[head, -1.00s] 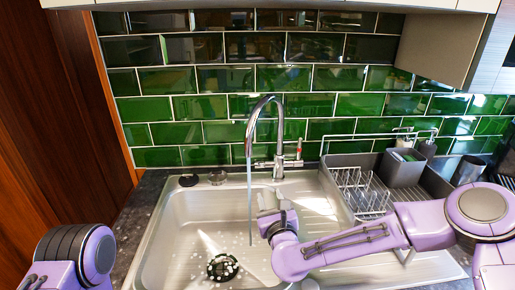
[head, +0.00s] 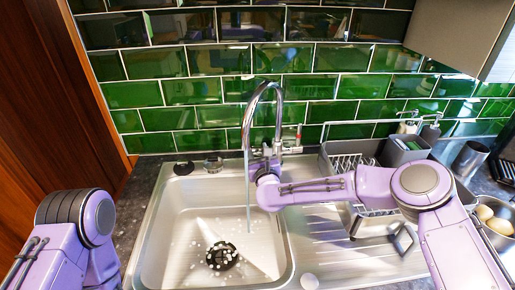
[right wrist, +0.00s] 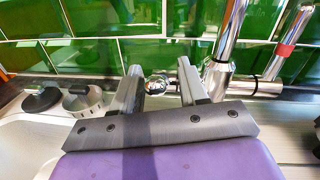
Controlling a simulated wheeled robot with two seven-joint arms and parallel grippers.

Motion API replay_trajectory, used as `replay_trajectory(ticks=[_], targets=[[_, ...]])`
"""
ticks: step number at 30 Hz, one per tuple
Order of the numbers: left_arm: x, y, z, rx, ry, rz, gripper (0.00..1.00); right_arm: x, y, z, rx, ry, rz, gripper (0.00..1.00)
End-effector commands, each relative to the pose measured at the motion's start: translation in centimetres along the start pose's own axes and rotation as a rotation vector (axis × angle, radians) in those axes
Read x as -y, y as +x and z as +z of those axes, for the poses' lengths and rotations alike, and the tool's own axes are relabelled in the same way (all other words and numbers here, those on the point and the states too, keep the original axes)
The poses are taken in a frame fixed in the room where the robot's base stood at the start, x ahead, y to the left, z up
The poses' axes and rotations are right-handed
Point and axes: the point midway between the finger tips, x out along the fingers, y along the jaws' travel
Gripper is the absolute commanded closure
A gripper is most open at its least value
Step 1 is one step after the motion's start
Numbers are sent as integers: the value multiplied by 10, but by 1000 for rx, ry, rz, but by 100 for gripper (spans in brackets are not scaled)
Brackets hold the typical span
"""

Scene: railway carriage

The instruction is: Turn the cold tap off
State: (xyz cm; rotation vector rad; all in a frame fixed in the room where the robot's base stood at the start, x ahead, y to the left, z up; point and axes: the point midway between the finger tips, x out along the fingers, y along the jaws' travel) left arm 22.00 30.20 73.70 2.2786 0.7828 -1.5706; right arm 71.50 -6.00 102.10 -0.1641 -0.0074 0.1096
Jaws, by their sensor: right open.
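The chrome mixer tap (head: 279,112) stands behind the sink, and a thin stream of water (head: 248,185) falls from its spout into the basin. A red-marked lever (head: 298,137) is on its right side. In the right wrist view, a round chrome knob on the tap's left side, the cold tap handle (right wrist: 158,87), shows between my right gripper's fingers (right wrist: 159,68). The fingers are open, one on each side of it; contact is unclear. In the head view my right gripper (head: 262,152) is at the tap's base and hides that handle. My left gripper is out of view.
The steel sink (head: 160,215) has a dark drain (head: 221,255). A dark plug (head: 183,168) and a small metal cup (head: 213,164) sit on the back rim left of the tap. A dish rack (head: 350,165) and a grey caddy (head: 402,150) stand at right. Green tiles close off the back.

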Motion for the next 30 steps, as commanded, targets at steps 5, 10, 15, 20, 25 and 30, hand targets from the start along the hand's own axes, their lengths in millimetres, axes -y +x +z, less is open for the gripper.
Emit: replay_trajectory(ticks=[5,10,15,20,25,30], targets=[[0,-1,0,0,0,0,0,0,3,0,0,1,-1,57],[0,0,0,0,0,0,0,0,3,0,0,1,-1,76],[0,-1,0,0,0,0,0,0,3,0,0,1,-1,100],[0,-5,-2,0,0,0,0,2,4,4,-29,3,2,100],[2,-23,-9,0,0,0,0,4,11,16,-181,21,26,100],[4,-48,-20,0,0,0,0,6,19,25,-347,38,55,100]])
